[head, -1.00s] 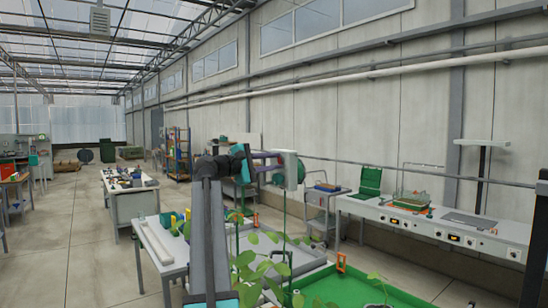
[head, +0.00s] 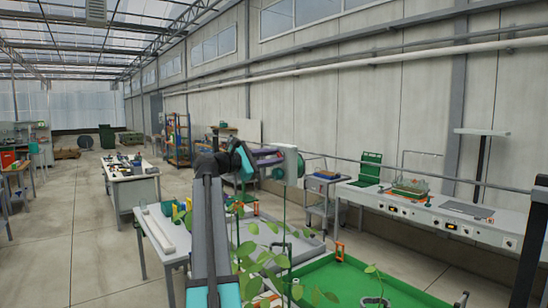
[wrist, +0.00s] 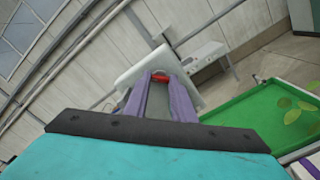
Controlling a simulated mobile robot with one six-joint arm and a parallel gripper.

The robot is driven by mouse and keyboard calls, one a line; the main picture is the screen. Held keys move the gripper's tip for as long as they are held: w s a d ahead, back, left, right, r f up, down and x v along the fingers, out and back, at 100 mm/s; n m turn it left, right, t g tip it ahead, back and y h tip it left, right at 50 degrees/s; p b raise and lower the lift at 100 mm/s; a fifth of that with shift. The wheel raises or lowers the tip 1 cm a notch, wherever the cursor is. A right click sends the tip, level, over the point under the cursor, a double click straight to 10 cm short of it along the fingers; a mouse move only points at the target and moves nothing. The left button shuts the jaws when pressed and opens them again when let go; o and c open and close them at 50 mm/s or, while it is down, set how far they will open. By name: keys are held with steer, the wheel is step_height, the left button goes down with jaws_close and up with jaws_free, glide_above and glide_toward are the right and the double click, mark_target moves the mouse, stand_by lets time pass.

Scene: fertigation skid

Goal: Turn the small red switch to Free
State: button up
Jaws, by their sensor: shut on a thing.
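The small red switch (wrist: 161,78) shows in the wrist view as a bit of red between the tips of my purple fingers. It sits at the front of a pale box (wrist: 135,72). My gripper (wrist: 162,83) is shut on the switch, and the fingers hide most of it. Its setting and any lettering cannot be read. In the head view my gripper (head: 281,157) reaches the left side of the pale box (head: 291,168), which stands upright on a green post.
Leafy plants (head: 265,262) and a green tray (head: 345,284) lie below and in front of the box. A grey cart (head: 322,203) and a long white bench (head: 425,208) stand to the right. A table (head: 160,238) is at the left.

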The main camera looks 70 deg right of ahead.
steer(key=shift+f, duration=0.15)
steer(key=o, duration=1.1)
steer(key=shift+c, duration=0.2)
steer(key=shift+w+a, duration=0.1)
steer(key=b+v, duration=0.5)
steer(key=v, duration=0.8)
steer(key=shift+a, duration=0.3)
steer(key=shift+w, duration=0.15)
